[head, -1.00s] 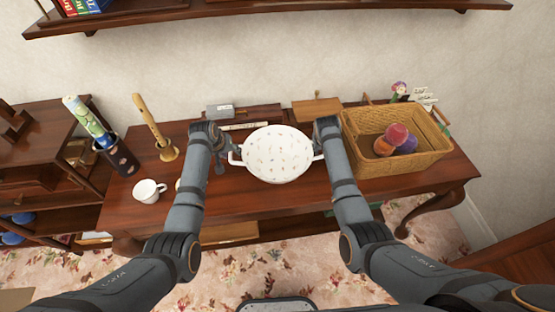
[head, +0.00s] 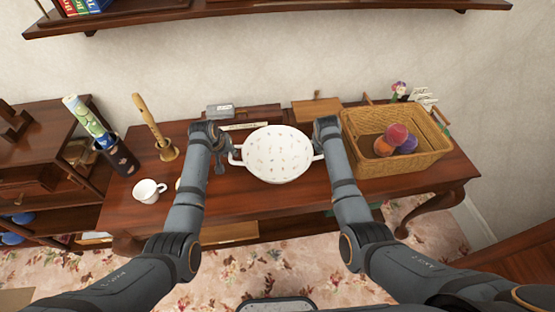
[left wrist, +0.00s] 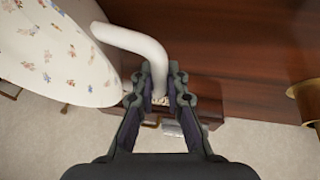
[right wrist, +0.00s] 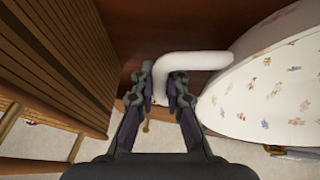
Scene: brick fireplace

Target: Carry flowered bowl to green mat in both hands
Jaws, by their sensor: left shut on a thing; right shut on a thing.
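The white flowered bowl (head: 277,155) has two side handles and hangs between my two grippers over the wooden table. My left gripper (head: 231,154) is shut on its left handle, which shows in the left wrist view (left wrist: 140,42) between the fingers. My right gripper (head: 322,150) is shut on the other handle, which shows in the right wrist view (right wrist: 190,62). The bowl looks about level. A small strip of green shows low near my right forearm, but I cannot tell what it is. No green mat is clearly seen.
A wicker basket (head: 397,163) with yarn balls (head: 396,133) stands right of my right gripper. A white cup (head: 149,190), a wooden recorder (head: 148,118) on a stand and a dark vase (head: 122,158) are at left. A wall shelf (head: 220,10) runs above.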

